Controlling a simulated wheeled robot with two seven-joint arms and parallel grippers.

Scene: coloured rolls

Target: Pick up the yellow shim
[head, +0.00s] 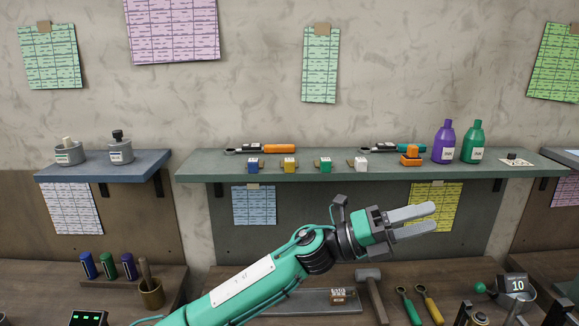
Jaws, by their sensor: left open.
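The yellow shim (289,165) appears to be the small yellow block with a pale label on the long green shelf (225,172). It stands in a row between a blue block (253,166) and a green block (325,165); a white block (360,164) is further right. My left gripper (434,217) is open and empty, its two grey fingers pointing right. In the picture it is below the shelf and well to the right of the yellow shim, apart from it. My right gripper is not in view.
An orange-handled tool (265,149) lies behind the blocks. An orange object (411,156), a purple bottle (443,142) and a green bottle (473,142) stand on the shelf's right part. A hammer (371,285) and a tray (295,302) are on the bench below.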

